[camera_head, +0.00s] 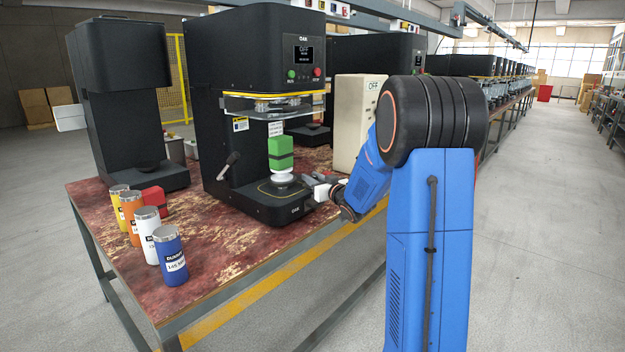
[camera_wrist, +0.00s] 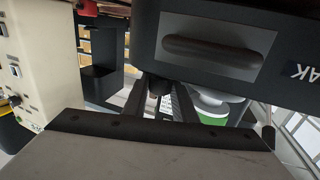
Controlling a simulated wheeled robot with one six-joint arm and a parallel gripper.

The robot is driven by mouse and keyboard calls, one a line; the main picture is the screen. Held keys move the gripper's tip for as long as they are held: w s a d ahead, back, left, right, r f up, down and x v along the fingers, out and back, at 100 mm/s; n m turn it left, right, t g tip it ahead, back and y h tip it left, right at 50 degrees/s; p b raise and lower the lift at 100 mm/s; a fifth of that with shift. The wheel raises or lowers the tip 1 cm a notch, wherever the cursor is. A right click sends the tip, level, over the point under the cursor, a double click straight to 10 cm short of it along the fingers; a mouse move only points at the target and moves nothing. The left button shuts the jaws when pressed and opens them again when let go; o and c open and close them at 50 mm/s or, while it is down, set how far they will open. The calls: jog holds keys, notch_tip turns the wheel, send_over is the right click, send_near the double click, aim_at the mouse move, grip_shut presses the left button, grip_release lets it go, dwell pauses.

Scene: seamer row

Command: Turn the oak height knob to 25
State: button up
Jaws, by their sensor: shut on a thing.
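The black seamer marked OAK (camera_head: 262,50) stands on the worn red table, its display reading OFF. My gripper (camera_head: 312,188) is low at the right side of its base (camera_head: 268,205). In the wrist view my gripper (camera_wrist: 160,100) has its two dark fingers around a small dark knob (camera_wrist: 158,87), which I take for the height knob. The jaws are shut on it. The knob's marks and setting cannot be read.
A beige control box (camera_head: 357,120) stands right of the seamer, close behind my arm. Yellow, orange, white and blue cans (camera_head: 170,256) stand at the table's front left, near a red piece (camera_head: 153,198). A black lever (camera_head: 229,165) sticks out on the seamer's left.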

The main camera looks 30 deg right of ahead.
jog(key=shift+a+h, duration=0.1)
jog(key=shift+h, duration=0.2)
jog(key=shift+m+g+h, duration=0.3)
jog(key=shift+m+h, duration=1.6)
jog(key=shift+h, duration=0.8)
jog(key=shift+m+g+h, duration=0.75)
jog(key=shift+m+h, duration=0.3)
jog(key=shift+h, duration=0.4)
jog(key=shift+m+g+h, duration=0.75)
jog(key=shift+m+h, duration=0.3)
jog(key=shift+h, duration=0.4)
jog(key=shift+m+g+h, duration=0.3)
jog(key=shift+h, duration=0.1)
jog(key=o, duration=1)
jog(key=shift+o, duration=0.2)
jog(key=shift+s, duration=0.1)
jog(key=v, duration=1.7)
